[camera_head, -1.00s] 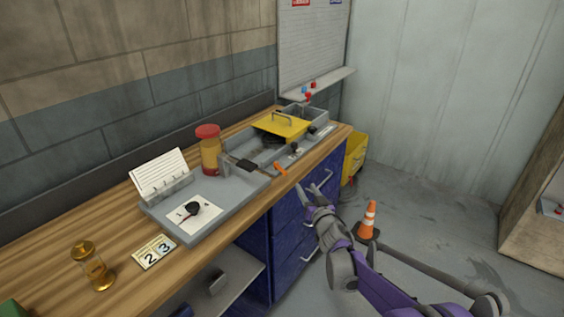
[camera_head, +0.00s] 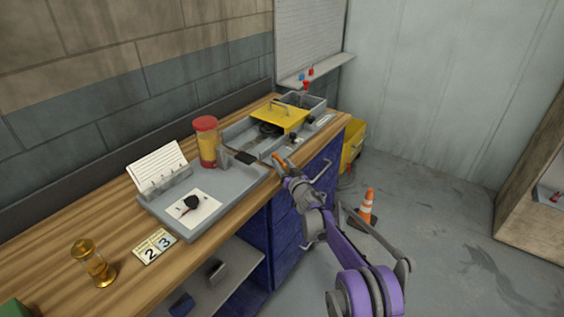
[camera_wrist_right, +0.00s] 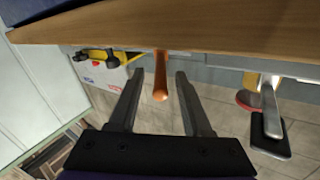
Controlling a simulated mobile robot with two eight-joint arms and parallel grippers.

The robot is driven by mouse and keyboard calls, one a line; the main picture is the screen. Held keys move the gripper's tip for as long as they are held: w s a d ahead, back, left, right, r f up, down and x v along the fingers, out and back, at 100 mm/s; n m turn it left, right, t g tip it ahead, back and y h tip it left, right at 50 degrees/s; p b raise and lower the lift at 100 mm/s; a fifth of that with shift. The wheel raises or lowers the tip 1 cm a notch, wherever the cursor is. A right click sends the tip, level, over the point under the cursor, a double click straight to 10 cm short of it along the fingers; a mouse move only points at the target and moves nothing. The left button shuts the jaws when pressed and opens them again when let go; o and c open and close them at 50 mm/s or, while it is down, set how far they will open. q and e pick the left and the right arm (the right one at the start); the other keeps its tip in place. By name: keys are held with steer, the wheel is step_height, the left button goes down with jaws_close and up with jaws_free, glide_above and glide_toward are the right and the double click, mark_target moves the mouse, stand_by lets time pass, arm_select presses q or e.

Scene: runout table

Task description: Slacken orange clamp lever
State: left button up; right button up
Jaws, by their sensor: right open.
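The orange clamp lever (camera_head: 278,160) is on the front side of the grey tray fixture on the bench. In the right wrist view the orange lever (camera_wrist_right: 160,78) points toward my right gripper (camera_wrist_right: 155,88), between its two spread fingers and apart from both. In the head view my right gripper (camera_head: 284,170) is at the lever, at the bench's front edge, and partly covers it. It is open and empty. My left gripper is not in view.
A black-ended handle (camera_head: 245,157) lies left of the lever; it shows in the wrist view (camera_wrist_right: 269,130). A yellow lid (camera_head: 280,119) covers part of the grey fixture. A red-topped jar (camera_head: 206,142) stands behind. An orange cone (camera_head: 367,207) is on the floor.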

steer(key=shift+w+a, duration=0.1)
steer(key=shift+w, duration=0.2)
jaws_close()
stand_by(1.3)
